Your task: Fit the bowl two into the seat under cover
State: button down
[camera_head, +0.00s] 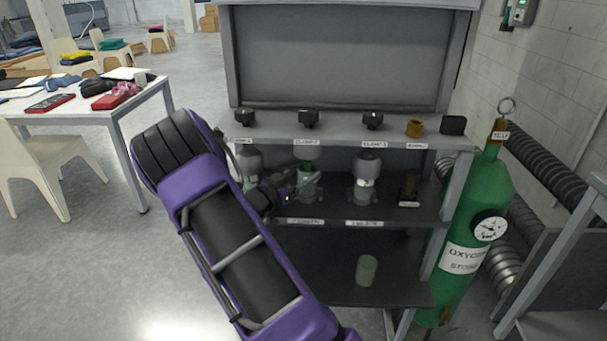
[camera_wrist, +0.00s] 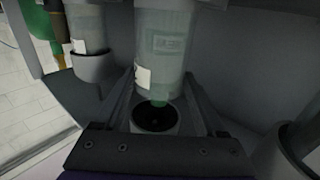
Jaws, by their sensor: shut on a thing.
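Bowl two, a clear cylinder with a white label and a green end, stands at the middle place of the shelf rack in the head view (camera_head: 308,190). It fills the upper middle of the wrist view (camera_wrist: 165,50), which looks upside down. My gripper (camera_head: 290,188) reaches in from the left, its fingers (camera_wrist: 160,100) on either side of the bowl. The seat, a grey ring with a dark opening (camera_wrist: 155,118), lies at the bowl's green end. The two overlap in the wrist view; I cannot tell whether they touch. My arm hides part of the rack.
A covered unit with a bowl (camera_head: 367,178) stands to the right, another (camera_head: 249,162) to the left. A loose clear cylinder (camera_head: 366,270) stands on the lower shelf. A green oxygen cylinder (camera_head: 468,225) is at the right. A white table (camera_head: 150,88) is at the left.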

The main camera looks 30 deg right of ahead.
grip_release()
jog(key=shift+a, duration=0.1)
jog(key=p+v, duration=0.1)
jog(key=v, duration=1.6)
jog(key=shift+a, duration=0.1)
